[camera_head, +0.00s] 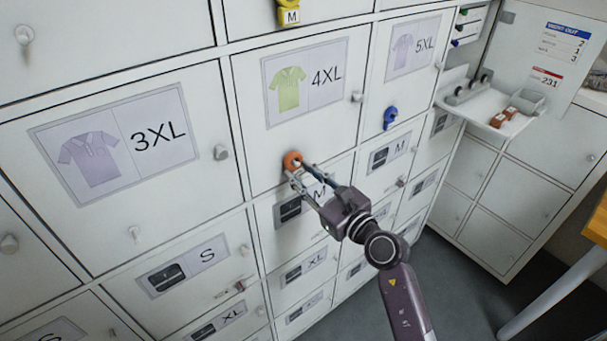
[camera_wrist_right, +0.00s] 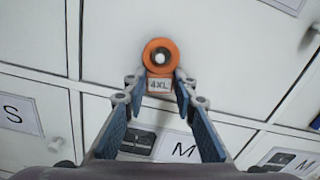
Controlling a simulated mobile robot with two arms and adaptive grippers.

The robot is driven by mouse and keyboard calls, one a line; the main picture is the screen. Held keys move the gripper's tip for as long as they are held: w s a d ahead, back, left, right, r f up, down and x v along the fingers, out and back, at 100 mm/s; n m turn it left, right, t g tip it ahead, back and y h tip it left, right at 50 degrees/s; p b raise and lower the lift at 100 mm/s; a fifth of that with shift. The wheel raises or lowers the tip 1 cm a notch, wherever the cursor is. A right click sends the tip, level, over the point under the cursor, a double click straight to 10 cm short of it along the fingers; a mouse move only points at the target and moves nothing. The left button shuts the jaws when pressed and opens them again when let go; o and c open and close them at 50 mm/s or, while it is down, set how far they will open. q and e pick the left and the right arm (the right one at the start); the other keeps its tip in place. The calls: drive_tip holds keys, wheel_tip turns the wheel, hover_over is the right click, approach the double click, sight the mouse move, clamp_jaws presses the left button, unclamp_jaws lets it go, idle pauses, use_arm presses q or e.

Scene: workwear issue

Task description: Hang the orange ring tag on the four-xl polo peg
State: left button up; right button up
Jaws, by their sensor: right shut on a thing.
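The orange ring tag (camera_head: 292,160) is at the lower part of the four-xl polo door (camera_head: 247,100), below its label with a green polo (camera_head: 288,90). My right gripper (camera_head: 299,171) is shut on the tag. In the right wrist view the ring (camera_wrist_right: 160,43) faces me, and its small plate (camera_wrist_right: 159,86) reading 4XL hangs between the fingertips (camera_wrist_right: 158,77). A pale round peg end (camera_wrist_right: 160,58) shows inside the ring's hole, so the ring looks to be around the peg; how far on, I cannot tell. My left gripper is not in view.
A blue tag (camera_head: 390,117) hangs on the 5XL door and a yellow M tag (camera_head: 289,12) hangs above. Door knobs (camera_head: 357,97) stick out nearby. A shelf (camera_head: 482,108) with small brown items juts out at the right. A wooden table edge (camera_head: 570,280) is at lower right.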

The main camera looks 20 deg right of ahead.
idle(0.4)
drive_tip(key=o, duration=1)
drive_tip(key=v, duration=1.2)
